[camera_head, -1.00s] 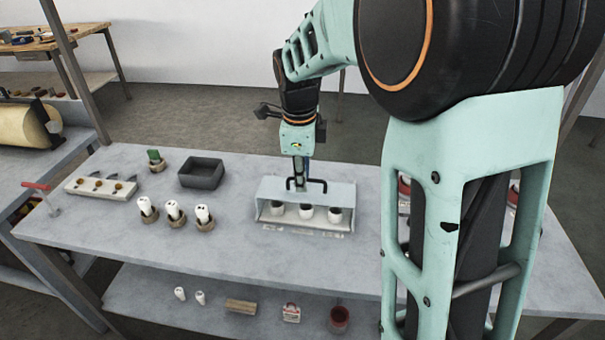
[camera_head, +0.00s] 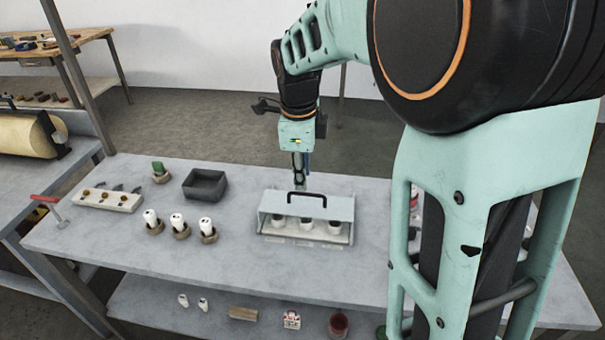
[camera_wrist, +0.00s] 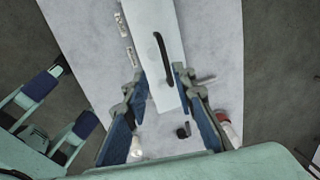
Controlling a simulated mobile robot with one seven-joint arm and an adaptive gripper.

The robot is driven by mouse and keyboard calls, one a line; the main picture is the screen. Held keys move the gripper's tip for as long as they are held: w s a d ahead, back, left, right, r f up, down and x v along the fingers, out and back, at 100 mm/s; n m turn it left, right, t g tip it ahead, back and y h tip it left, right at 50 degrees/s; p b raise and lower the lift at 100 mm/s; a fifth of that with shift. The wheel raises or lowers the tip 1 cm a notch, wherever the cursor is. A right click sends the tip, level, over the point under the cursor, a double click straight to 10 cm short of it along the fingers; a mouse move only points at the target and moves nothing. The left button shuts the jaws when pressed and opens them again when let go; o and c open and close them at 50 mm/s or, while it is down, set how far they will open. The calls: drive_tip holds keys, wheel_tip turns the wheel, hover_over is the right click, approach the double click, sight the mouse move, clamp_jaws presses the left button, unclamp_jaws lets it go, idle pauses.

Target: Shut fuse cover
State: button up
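The fuse box (camera_head: 347,239) stands on the table with three white fuses (camera_head: 306,225) showing in its open front. Its pale cover (camera_head: 270,203) is partly raised above them, with a black handle (camera_head: 308,194) along its upper part. In the wrist view the cover (camera_wrist: 148,18) is a pale panel, with its dark handle (camera_wrist: 162,55) running lengthwise. My gripper (camera_wrist: 158,80) is open there, its blue fingers apart over the near part of the cover, with nothing held. In the head view my gripper (camera_head: 299,182) is just behind the cover's upper edge; its tips are hidden.
Three white fuses in round holders (camera_head: 180,227) stand left of the box. A dark open bin (camera_head: 205,185), a green piece in a holder (camera_head: 160,172) and a pale rack (camera_head: 108,199) lie farther left. Red-and-white items (camera_head: 413,220) sit right, partly behind my arm.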

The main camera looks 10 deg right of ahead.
wheel_tip(320, 180, up, 6)
drive_tip(key=s+p, duration=0.1)
drive_tip(key=p, duration=0.2)
drive_tip(key=shift+a+p, duration=0.15)
drive_tip(key=shift+p, duration=0.2)
idle(0.4)
wheel_tip(320, 180, up, 12)
drive_tip(key=s, duration=0.2)
drive_tip(key=shift+s+a, duration=0.15)
drive_tip(key=shift+a, duration=0.25)
drive_tip(key=shift+f, duration=0.1)
